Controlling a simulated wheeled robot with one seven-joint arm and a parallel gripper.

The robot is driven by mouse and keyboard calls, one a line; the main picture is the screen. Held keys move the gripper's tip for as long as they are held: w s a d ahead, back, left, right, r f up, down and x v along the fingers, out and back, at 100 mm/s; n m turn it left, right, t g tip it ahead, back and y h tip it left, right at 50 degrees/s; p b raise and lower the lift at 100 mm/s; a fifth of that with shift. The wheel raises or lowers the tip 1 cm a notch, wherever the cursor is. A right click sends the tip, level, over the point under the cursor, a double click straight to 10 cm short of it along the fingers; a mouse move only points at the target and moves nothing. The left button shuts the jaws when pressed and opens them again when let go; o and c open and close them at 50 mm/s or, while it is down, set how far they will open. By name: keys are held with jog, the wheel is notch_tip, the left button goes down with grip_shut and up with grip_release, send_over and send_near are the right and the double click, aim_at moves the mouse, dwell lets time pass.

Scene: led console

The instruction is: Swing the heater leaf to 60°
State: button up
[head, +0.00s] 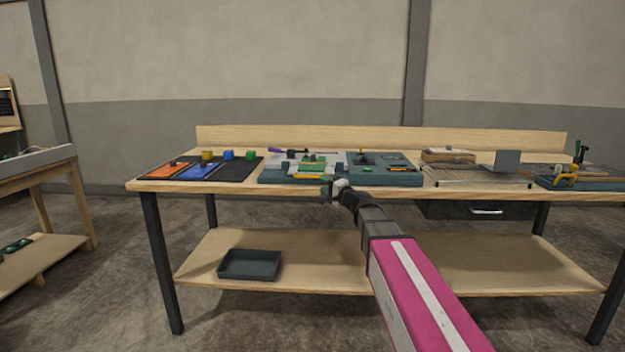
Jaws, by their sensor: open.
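My gripper (328,189) is at the front edge of the workbench (300,215), in front of the dark teal board (275,177) with a green block and small grey parts. It is open, and I see nothing between its fingers. It looks small and dark, and its exact gap to the board is hard to judge. A grey upright panel (508,160) stands tilted at the right of the bench, behind a wire rack. I cannot tell which part is the heater leaf, or its angle; no label is readable.
A dark mat (238,170) with orange and blue pieces and small cubes lies at the left. A wire rack (478,178) and another teal board (590,184) with tools are at the right. A dark tray (249,265) sits on the lower shelf. A drawer (460,211) hangs below.

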aim_at(313, 177)
jog(key=x, duration=0.7)
jog(key=shift+w+a, duration=0.15)
jog(key=shift+w, duration=0.05)
grip_shut()
